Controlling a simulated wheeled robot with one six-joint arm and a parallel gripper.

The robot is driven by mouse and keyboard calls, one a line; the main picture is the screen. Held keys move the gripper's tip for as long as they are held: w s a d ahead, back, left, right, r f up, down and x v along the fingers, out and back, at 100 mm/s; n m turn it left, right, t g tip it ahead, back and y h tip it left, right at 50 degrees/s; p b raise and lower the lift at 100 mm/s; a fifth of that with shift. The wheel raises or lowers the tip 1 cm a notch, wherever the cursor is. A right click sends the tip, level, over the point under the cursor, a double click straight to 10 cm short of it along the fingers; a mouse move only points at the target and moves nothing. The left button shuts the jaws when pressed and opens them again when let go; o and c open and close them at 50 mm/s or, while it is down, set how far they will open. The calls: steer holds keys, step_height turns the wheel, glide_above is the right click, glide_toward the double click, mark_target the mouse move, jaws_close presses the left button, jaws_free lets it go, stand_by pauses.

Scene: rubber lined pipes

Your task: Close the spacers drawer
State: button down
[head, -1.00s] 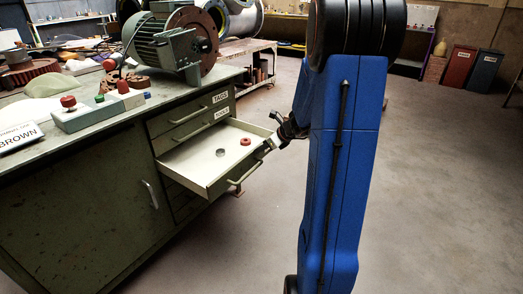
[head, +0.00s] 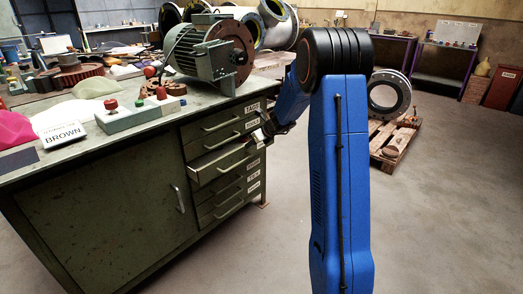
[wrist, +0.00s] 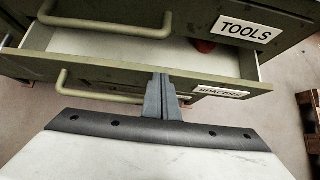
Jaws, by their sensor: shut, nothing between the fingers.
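The spacers drawer (head: 218,168) of the green cabinet stands slightly open, its front sticking out a little past the other drawers. In the wrist view its front edge (wrist: 100,72) crosses the picture, with a narrow strip of pale interior showing and part of a red ring (wrist: 204,46) inside. In the head view my gripper (head: 260,138) is small beside the drawer's right end.
The TOOLS drawer (wrist: 190,15) above is shut, and several labelled drawers below look shut. A motor (head: 210,50) and a button box (head: 135,114) stand on the cabinet top. A wooden pallet (head: 392,140) bearing a pipe ring lies behind my arm. Floor at right is clear.

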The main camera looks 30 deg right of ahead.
steer(key=shift+w+a, duration=0.25)
steer(key=shift+w, duration=0.35)
steer(key=shift+w+a, duration=0.2)
steer(key=shift+w, duration=0.45)
steer(key=shift+w+a, duration=0.25)
steer(key=shift+w, duration=0.35)
